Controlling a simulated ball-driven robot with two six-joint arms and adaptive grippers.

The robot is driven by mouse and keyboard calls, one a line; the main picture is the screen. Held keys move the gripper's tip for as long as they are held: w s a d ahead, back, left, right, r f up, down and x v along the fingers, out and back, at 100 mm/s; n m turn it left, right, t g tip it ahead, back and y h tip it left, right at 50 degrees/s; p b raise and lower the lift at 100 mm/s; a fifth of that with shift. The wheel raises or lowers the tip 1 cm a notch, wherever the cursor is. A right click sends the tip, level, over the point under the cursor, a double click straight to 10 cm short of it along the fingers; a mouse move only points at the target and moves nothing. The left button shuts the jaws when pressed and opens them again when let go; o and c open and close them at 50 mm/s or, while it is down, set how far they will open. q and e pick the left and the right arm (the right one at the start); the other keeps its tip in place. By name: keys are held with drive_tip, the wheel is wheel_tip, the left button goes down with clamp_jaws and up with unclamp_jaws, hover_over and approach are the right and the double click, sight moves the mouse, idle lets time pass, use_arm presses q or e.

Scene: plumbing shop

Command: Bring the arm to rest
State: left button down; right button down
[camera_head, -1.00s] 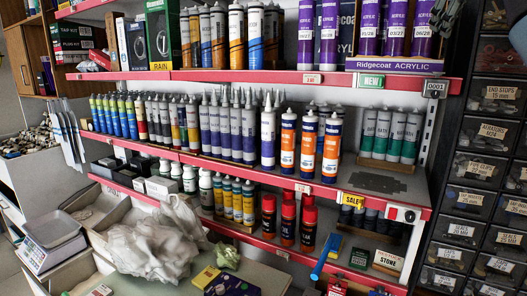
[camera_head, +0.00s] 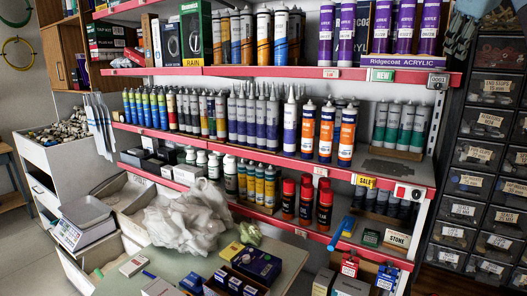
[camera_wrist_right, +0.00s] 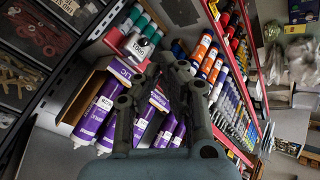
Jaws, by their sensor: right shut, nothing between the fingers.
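My right gripper (camera_wrist_right: 172,62) is in the middle of the right wrist view. Its dark jointed fingers are shut with nothing between them. Purple-labelled tubes (camera_wrist_right: 92,118) and the shelf rows show behind the fingers, and I see no contact with them. In the head view a blurred grey shape at the top right corner may be part of my right arm; I cannot tell its details there. My left gripper is in neither view.
Red-edged shelves (camera_head: 340,177) hold several rows of sealant tubes, with orange-labelled ones (camera_head: 327,130) at mid height. Dark parts drawers (camera_head: 470,183) stand at the right. A scale (camera_head: 85,222), crumpled white plastic (camera_head: 185,220) and boxes (camera_head: 258,264) lie on the lower left surfaces.

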drive_tip(key=s+a+f+g+b, duration=0.1)
drive_tip(key=s+f+g+b, duration=0.4)
drive_tip(key=f, duration=1.6)
drive_tip(key=s+a+f+y+b, duration=0.1)
drive_tip(key=s+f+b, duration=0.4)
drive_tip(key=f, duration=1.6)
drive_tip(key=s+a+f+g+b, duration=0.25)
drive_tip(key=s+f, duration=0.55)
drive_tip(key=f, duration=1.3)
drive_tip(key=s+f+g+b, duration=0.1)
drive_tip(key=s+f+b, duration=0.1)
drive_tip(key=s+f, duration=0.55)
drive_tip(key=s+f+g+b, duration=0.1)
drive_tip(key=s+f, duration=0.4)
drive_tip(key=f, duration=0.5)
drive_tip(key=s+a+f+m+t+b, duration=0.1)
drive_tip(key=s+f+b, duration=0.1)
drive_tip(key=s+f, duration=0.6)
drive_tip(key=s+a+f+m+b, duration=0.2)
drive_tip(key=s+f, duration=0.7)
drive_tip(key=s, duration=0.6)
drive_tip(key=s+a+f+m+t+y+b, duration=0.1)
drive_tip(key=s+a+f+m+b, duration=0.1)
drive_tip(key=s+f, duration=0.6)
drive_tip(key=s+b, duration=0.1)
drive_tip(key=s, duration=0.2)
drive_tip(key=shift+s+a+f+t, duration=0.15)
drive_tip(key=shift+s+f+t, duration=0.05)
drive_tip(key=shift+s+t, duration=0.15)
drive_tip(key=shift+b, duration=0.3)
